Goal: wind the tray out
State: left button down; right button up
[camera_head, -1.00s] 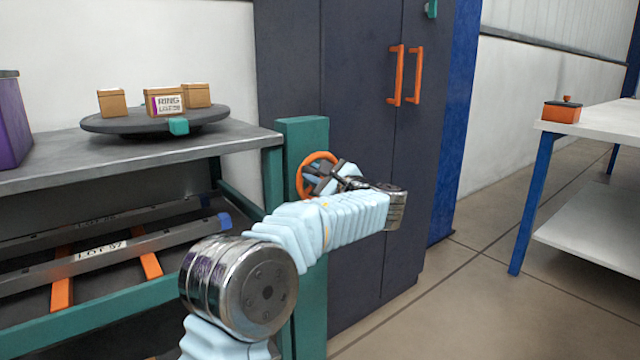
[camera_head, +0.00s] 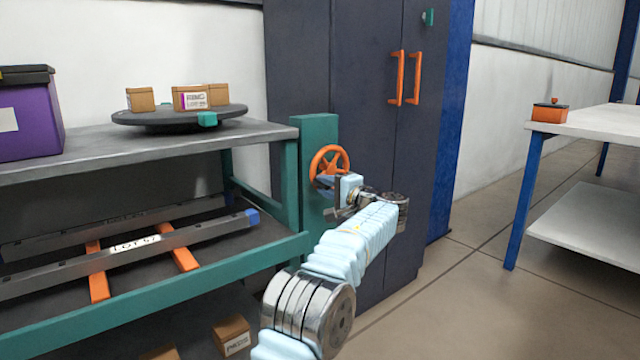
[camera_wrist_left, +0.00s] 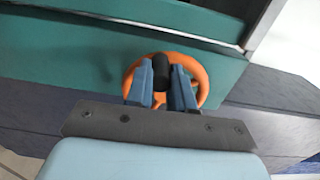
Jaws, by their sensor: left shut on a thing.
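An orange handwheel (camera_head: 329,148) stands on the face of a teal post (camera_head: 316,126) at the bench's right end. My left gripper (camera_head: 333,188) is at the wheel's lower side. In the left wrist view the wheel rim (camera_wrist_left: 204,82) shows behind the fingers, and my left gripper (camera_wrist_left: 162,92) is shut on a black knob (camera_wrist_left: 162,74) on the wheel. On the lower level of the teal frame, grey bars (camera_head: 185,238) lie across orange strips (camera_head: 98,285). I cannot tell which part is the tray. My right gripper is not in view.
A round dark turntable (camera_head: 150,121) with several small boxes stands on the grey bench top (camera_head: 85,152), beside a purple bin (camera_head: 28,125). A dark cabinet (camera_head: 366,90) stands close behind the wheel. A white table (camera_head: 595,121) is at right, with open floor between.

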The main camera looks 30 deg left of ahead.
pick_arm(q)
jog(key=w+d+f+n+b, duration=0.2)
jog(key=w+f+n, duration=0.2)
jog(key=n, duration=1.1)
jog(key=shift+w+d, duration=0.15)
jog(key=shift+w, duration=0.6)
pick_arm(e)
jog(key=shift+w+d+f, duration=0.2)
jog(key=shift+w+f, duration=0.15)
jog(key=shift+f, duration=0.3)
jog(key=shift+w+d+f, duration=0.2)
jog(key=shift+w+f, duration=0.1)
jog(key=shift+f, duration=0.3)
pick_arm(q)
jog(key=shift+r, duration=0.1)
jog(key=c, duration=1)
grip_release()
